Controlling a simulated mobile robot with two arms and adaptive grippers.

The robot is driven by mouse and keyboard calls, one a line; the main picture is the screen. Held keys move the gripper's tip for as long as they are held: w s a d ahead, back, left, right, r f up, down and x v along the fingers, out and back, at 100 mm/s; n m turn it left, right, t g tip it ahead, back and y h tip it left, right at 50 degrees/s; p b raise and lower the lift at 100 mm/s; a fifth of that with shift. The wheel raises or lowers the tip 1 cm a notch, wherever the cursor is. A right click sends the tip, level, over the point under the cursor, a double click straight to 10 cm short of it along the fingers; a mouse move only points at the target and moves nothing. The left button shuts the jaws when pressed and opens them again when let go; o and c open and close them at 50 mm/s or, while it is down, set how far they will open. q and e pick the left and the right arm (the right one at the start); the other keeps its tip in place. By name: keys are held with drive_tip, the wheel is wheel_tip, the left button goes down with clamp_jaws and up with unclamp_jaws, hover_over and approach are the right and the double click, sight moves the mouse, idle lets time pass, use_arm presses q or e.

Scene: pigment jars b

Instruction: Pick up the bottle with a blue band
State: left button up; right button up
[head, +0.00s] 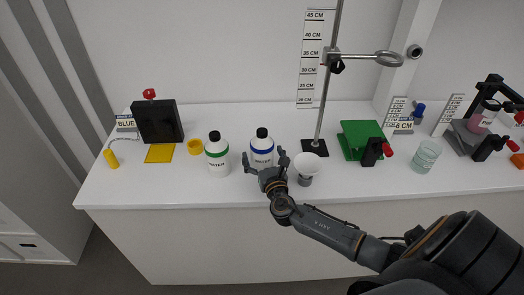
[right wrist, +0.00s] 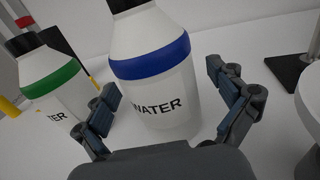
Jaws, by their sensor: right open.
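My right gripper (head: 265,163) is open at the bottle's front, low down. Its two fingers stand on either side of the bottle, with gaps visible in the right wrist view. A similar bottle with a green band (head: 217,157) stands to the left. My left gripper is not in view.
A yellow jar lid or cup (head: 194,147) lies left of the green-banded bottle. A glass beaker (head: 426,155) is further right.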

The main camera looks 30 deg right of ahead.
drive_tip(key=shift+w+d, duration=0.15)
drive_tip(key=shift+w, duration=0.25)
drive_tip(key=c, duration=1.3)
